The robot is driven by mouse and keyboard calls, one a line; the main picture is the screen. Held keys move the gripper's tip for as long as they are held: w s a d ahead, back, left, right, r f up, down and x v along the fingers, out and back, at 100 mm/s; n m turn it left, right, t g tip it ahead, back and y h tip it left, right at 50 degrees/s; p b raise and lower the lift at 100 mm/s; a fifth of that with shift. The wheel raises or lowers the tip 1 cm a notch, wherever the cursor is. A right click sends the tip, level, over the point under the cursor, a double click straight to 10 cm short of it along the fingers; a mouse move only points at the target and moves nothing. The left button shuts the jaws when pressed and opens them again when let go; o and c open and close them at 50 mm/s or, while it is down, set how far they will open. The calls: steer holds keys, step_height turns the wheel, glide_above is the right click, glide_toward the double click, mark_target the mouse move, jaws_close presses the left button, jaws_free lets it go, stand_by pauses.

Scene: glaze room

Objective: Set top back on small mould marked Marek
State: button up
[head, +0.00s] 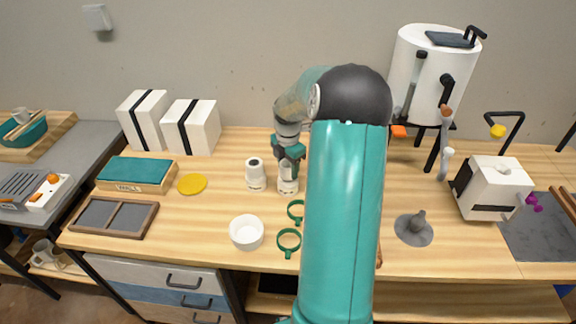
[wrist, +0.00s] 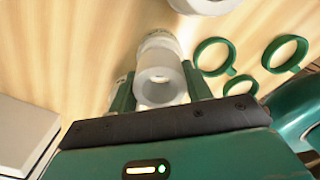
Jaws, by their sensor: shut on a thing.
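My gripper (head: 289,152) points down at the back middle of the bench, with its green fingers shut on a white round piece with a hole (wrist: 161,86), which looks like a mould top. Directly below it in the head view is a small white mould (head: 288,186) with dark marking too small to read. I cannot tell whether the held piece touches the mould. A second small white mould (head: 255,176) with a dark opening on top stands just to the left, apart from it. Several green rings (head: 289,241) lie in front; they also show in the wrist view (wrist: 213,57).
A white bowl (head: 246,236) stands in front of the moulds. Two large white strapped blocks (head: 190,127) stand at the back left, near a yellow disc (head: 192,184). A grey knobbed disc (head: 414,230) and a white box (head: 494,188) are to the right. My arm hides the bench's middle.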

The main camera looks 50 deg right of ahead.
steer(key=shift+f, duration=0.45)
stand_by(1.5)
steer(key=o, duration=1.6)
steer(key=shift+o, duration=0.2)
steer(key=shift+r, duration=0.1)
step_height(320, 180, up, 8)
stand_by(0.5)
